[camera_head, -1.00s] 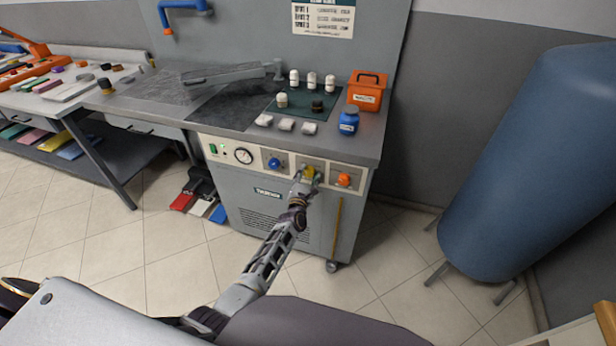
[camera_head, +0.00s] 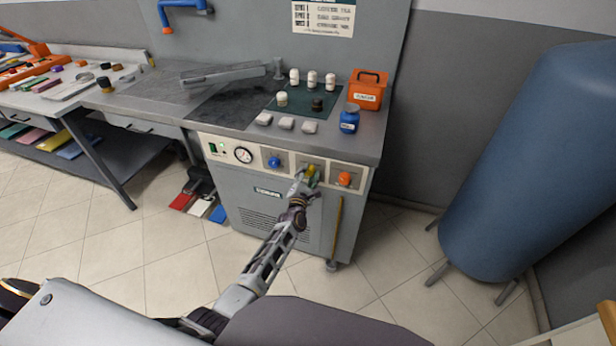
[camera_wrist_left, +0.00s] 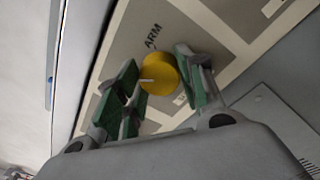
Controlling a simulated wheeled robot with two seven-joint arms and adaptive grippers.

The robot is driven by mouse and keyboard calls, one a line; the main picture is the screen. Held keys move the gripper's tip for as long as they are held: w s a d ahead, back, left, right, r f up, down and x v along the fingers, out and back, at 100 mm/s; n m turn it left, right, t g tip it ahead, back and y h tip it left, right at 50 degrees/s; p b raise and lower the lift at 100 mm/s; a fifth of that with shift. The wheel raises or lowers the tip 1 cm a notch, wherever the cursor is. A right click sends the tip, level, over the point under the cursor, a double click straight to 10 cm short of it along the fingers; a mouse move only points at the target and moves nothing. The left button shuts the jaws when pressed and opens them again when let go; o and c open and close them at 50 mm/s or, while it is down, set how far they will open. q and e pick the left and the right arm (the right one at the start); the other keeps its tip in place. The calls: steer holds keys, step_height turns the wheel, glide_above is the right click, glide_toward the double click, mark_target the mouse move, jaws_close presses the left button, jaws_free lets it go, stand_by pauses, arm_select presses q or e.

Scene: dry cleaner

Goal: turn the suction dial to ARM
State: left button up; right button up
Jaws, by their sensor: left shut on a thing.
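The yellow dial (camera_head: 311,172) sits on the front panel (camera_head: 215,158) of the grey machine, between a blue and an orange knob. It also shows in the left wrist view (camera_wrist_left: 162,75), with a short white pointer line towards the picture's left. The printed word ARM (camera_wrist_left: 152,37) stands on the panel just above the dial there; other dial labels are hidden or not readable. My left gripper (camera_head: 309,178) has its green-padded fingers on both sides of the dial (camera_wrist_left: 160,84) and is shut on it. My right gripper is not in view.
A blue knob (camera_head: 274,162) is left of the dial and an orange knob (camera_head: 344,179) right of it. A pressure gauge (camera_head: 243,155) is further left. Bottles and an orange box (camera_head: 366,90) stand on top. A large blue tank (camera_head: 525,165) stands at the right.

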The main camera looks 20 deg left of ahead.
arm_select(q)
steer(key=shift+f+m, duration=0.1)
steer(key=shift+m, duration=0.7)
steer(key=m+b, duration=0.1)
steer(key=m, duration=0.2)
steer(key=shift+m, duration=0.3)
steer(key=shift+m+h, duration=0.3)
steer(key=shift+m, duration=0.1)
steer(key=m, duration=0.3)
steer(key=shift+f+t, duration=0.1)
steer(key=shift+t, duration=0.2)
steer(key=m, duration=0.4)
steer(key=shift+m+h, duration=0.4)
steer(key=shift+m, duration=1.2)
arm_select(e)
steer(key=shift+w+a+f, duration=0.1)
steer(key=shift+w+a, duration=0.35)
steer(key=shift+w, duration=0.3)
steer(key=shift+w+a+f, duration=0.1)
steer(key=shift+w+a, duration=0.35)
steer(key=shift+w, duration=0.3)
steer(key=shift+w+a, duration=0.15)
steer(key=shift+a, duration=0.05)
